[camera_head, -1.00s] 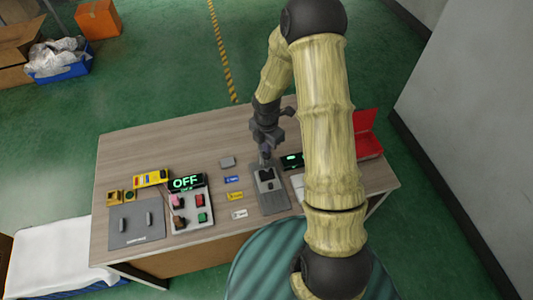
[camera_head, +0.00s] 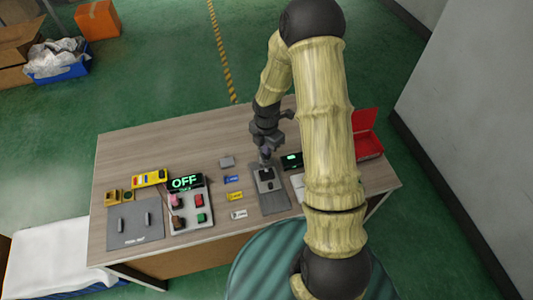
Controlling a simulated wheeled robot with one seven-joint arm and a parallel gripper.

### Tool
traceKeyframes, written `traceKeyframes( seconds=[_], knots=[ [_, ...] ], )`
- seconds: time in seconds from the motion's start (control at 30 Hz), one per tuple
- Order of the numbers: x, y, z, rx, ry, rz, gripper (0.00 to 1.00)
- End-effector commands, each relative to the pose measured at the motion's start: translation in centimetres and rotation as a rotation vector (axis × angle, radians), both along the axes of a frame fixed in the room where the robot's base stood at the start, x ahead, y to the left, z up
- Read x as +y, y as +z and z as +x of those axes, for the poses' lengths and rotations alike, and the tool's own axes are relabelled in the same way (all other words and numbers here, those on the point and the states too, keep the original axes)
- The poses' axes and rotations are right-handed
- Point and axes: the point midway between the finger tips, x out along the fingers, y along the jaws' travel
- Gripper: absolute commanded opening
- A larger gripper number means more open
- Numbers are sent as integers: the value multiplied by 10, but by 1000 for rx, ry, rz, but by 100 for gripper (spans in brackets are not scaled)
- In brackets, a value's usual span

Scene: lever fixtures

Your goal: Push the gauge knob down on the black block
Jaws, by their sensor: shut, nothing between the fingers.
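The black block (camera_head: 267,173) sits on a grey plate (camera_head: 272,203) at the middle right of the table. Its knob is too small to make out clearly. My gripper (camera_head: 265,158) is shut and points down just behind the block, at the far end of the grey plate. I cannot tell whether its fingertips touch the block or the plate. A small dark display (camera_head: 292,160) with a green readout stands right of the gripper, partly behind my arm.
Left on the wooden table (camera_head: 130,165) are a switch panel (camera_head: 191,212) with an "OFF" display (camera_head: 186,182), a grey mat (camera_head: 136,224) and a yellow tool (camera_head: 150,178). Small labelled tags (camera_head: 235,196) lie left of the plate. A red box (camera_head: 366,140) stands right.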

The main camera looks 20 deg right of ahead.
Motion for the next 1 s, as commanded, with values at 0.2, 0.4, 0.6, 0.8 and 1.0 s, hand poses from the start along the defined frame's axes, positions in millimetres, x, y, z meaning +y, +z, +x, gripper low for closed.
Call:
traceKeyframes(
  seconds=[0.2, 0.4, 0.6, 0.8, 1.0],
  knots=[
    [0, -5, 0, 0, 0, 0, 0],
    [0, -9, 0, 0, 0, 0, 0],
    [0, -14, 0, 0, 0, 0, 0],
    [0, -18, 0, 1, 0, -1, 0],
    [0, -22, 0, 1, 0, 1, 0]
  ],
)
